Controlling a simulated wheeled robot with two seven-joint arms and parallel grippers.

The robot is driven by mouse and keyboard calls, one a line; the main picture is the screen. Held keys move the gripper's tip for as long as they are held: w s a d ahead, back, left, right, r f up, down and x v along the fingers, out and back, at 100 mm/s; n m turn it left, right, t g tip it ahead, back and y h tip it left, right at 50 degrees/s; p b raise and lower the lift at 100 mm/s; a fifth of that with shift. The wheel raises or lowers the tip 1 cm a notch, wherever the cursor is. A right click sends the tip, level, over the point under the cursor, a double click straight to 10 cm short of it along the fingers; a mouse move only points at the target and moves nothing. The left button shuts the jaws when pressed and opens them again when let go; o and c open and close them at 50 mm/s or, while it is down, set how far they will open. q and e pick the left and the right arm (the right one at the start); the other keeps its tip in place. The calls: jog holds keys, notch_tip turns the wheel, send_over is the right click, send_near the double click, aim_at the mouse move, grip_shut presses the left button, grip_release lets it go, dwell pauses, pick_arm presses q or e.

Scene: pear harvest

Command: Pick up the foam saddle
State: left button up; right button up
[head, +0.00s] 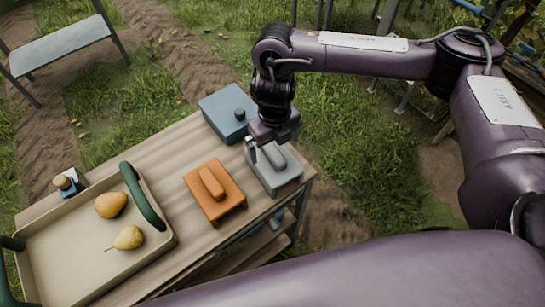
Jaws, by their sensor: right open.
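A grey block with a rounded raised grip (283,177) sits on the right end of the wooden table. An orange block of similar shape (213,197) lies to its left. I cannot tell by sight alone which of these is the foam saddle. My right gripper (268,150) is open and points down at the grey block, with its fingers close to the raised grip. The gripper partly hides the block's far side, and I cannot tell whether the fingers touch it. My left gripper is not in view.
A blue box with a dark knob (225,108) stands behind the blocks. A small blue stand with a yellowish item (67,182) is by the tray. A bench (60,47) stands on the grass.

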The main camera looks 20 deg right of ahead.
aim_at(274, 152)
notch_tip(274, 152, down, 3)
notch_tip(274, 152, down, 2)
jog(key=shift+w+f, duration=0.1)
jog(key=shift+f, duration=0.1)
jog(key=c, duration=0.6)
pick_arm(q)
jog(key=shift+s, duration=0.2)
pick_arm(e)
jog(key=shift+c, duration=0.2)
jog(key=shift+r, duration=0.1)
